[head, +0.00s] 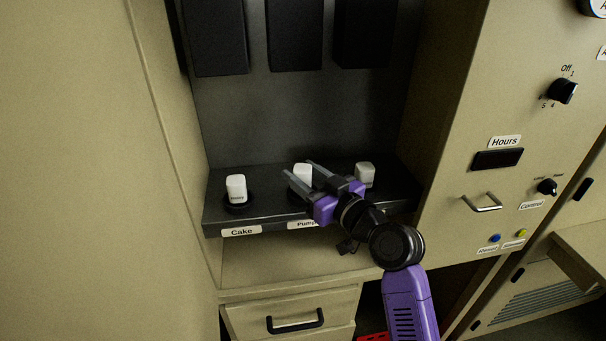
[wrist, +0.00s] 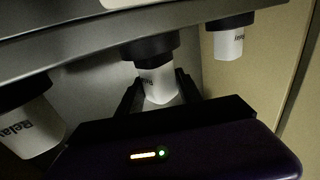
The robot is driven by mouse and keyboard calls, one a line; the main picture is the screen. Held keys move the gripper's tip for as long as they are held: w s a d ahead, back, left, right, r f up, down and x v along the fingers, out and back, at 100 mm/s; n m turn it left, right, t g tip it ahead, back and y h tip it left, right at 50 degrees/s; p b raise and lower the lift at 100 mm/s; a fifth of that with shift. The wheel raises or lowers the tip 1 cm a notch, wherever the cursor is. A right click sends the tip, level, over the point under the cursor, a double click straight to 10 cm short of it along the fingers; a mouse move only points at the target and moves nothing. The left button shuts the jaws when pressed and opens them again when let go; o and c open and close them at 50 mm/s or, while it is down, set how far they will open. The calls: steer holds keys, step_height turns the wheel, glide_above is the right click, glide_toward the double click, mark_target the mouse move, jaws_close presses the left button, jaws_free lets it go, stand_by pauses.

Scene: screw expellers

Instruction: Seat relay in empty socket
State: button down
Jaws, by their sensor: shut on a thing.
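A white relay (head: 303,174) is at the middle position of the dark shelf, above the partly covered "Pump" label. My gripper (head: 307,180) is shut on it, one finger on each side. In the wrist view, where the scene appears upside down, the held relay (wrist: 158,85) is between the fingers and meets a black round socket (wrist: 150,48). I cannot tell how deep it sits. A relay (head: 236,187) stands upright in a black socket (head: 238,204) above the "Cake" label. Another relay (head: 365,174) stands at the right; my gripper and arm partly hide its base.
The dark shelf (head: 215,219) is in a recess between beige walls. Black boxes (head: 296,35) hang above it. A control panel with a knob (head: 563,91) and a handle (head: 482,203) is at the right. A drawer (head: 292,310) is below.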

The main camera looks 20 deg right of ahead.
steer(key=shift+f+b, duration=0.6)
steer(key=c, duration=1.1)
jaws_free()
steer(key=shift+o, duration=0.2)
steer(key=v, duration=1.1)
steer(key=shift+b, duration=0.45)
